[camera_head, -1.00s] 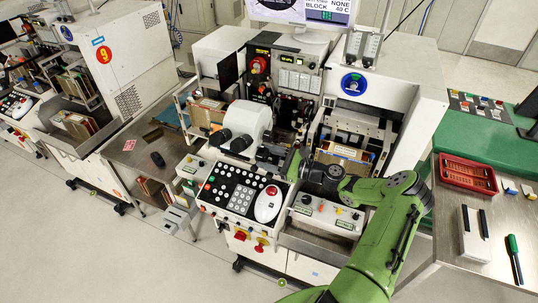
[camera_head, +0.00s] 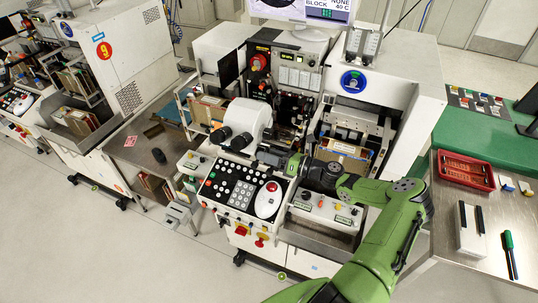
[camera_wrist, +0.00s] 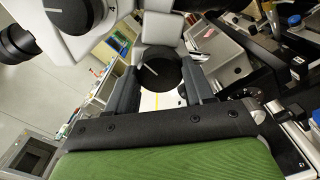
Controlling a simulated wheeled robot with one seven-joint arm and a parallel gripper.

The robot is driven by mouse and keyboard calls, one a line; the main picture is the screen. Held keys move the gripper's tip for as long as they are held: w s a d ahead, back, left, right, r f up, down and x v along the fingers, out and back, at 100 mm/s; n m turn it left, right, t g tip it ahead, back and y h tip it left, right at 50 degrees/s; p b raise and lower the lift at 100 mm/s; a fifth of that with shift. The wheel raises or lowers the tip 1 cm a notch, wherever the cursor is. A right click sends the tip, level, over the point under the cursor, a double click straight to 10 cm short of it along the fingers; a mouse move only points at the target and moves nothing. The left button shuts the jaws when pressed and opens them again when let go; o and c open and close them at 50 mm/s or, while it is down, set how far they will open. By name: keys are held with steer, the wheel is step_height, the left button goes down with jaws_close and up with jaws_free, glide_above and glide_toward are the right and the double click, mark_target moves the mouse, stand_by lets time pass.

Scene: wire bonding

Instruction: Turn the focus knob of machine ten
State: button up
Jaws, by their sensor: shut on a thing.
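The focus knob (camera_wrist: 158,72) is a round black knob with a white line on its face, in the middle of the wrist view. The line runs from upper left to lower right. My gripper (camera_wrist: 162,80) has one dark finger on each side of the knob and is shut on it. In the head view my gripper (camera_head: 291,165) reaches in from the right, beside the white microscope (camera_head: 247,119) of the machine (camera_head: 400,75). The knob cannot be made out there.
The microscope's black eyepieces (camera_head: 222,136) are left of my gripper. The button panel (camera_head: 243,190) and a knob box (camera_head: 325,208) lie below it. A red tray (camera_head: 465,170) stands on the right table. Machine nine (camera_head: 115,55) is at the left.

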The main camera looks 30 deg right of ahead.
steer(key=shift+f+m, duration=0.1)
steer(key=shift+m, duration=0.9)
steer(key=o, duration=1)
steer(key=shift+o, duration=0.2)
steer(key=b+v, duration=0.3)
steer(key=v, duration=1.2)
steer(key=shift+s+d, duration=0.2)
steer(key=shift+s, duration=0.15)
